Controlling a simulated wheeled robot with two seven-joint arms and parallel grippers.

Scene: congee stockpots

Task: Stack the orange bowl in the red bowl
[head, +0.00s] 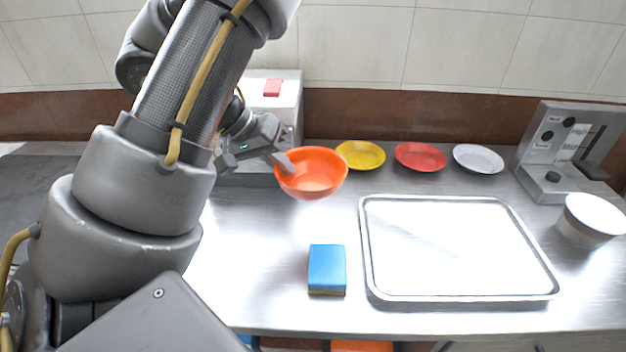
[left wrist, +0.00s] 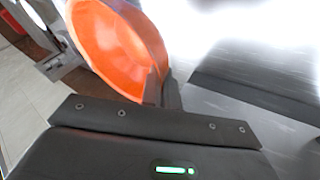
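The orange bowl (head: 312,174) is in the head view, held in the air above the steel counter, left of the tray. My left gripper (head: 284,163) is shut on its left rim. The orange bowl also shows in the left wrist view (left wrist: 112,45), tilted in the picture, with a dark finger at its rim. A shallow red dish (head: 420,157), which looks like the red bowl, sits at the back of the counter between a yellow one and a white one. My right gripper is in neither view.
The yellow dish (head: 361,155) and white dish (head: 479,158) flank the red one. A metal tray (head: 455,297) lies in front of them. A blue sponge (head: 327,268), a white cup (head: 590,221) and a grey machine (head: 570,150) also stand on the counter. A white box (head: 290,100) is behind my left gripper.

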